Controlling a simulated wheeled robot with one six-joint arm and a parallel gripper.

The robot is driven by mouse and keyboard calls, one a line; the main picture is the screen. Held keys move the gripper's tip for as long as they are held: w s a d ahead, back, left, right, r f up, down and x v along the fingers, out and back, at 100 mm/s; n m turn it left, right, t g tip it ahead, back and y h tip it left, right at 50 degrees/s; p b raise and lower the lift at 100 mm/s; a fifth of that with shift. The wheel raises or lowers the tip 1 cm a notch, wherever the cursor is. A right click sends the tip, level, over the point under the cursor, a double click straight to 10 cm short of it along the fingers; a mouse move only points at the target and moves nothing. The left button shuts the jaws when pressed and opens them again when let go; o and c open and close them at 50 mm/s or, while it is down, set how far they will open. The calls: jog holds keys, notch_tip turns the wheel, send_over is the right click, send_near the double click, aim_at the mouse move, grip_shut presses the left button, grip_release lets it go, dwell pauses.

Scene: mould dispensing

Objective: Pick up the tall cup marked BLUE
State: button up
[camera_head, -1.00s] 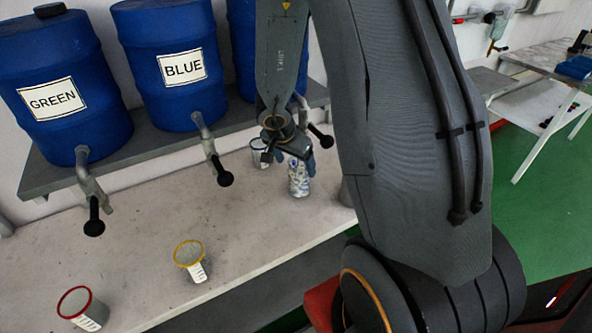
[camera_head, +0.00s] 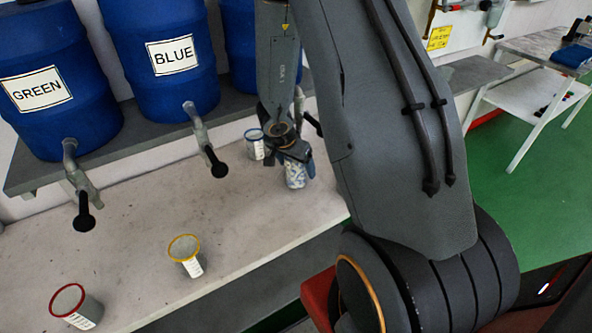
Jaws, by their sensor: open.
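A small cup with a blue rim and a white label (camera_head: 254,146) stands on the bench, just left of my gripper; the label's writing is too small to read. A blue-and-white patterned cup or can (camera_head: 296,179) stands directly below my gripper (camera_head: 297,160), its top hidden by the fingers. I cannot read BLUE on either one. My gripper is open and points down at the patterned one. Whether its fingers are around it or just above it I cannot tell.
A yellow-rimmed cup (camera_head: 185,254) and a red-rimmed cup (camera_head: 77,307) stand at the bench's front left. Barrels labelled BLUE (camera_head: 160,62) and GREEN (camera_head: 50,105) sit on a grey shelf (camera_head: 135,145), their taps overhanging the bench (camera_head: 235,215). The bench middle is clear.

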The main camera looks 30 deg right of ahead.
jog(key=c, duration=1.7)
jog(key=shift+r+p, duration=0.15)
jog(key=shift+p, duration=0.5)
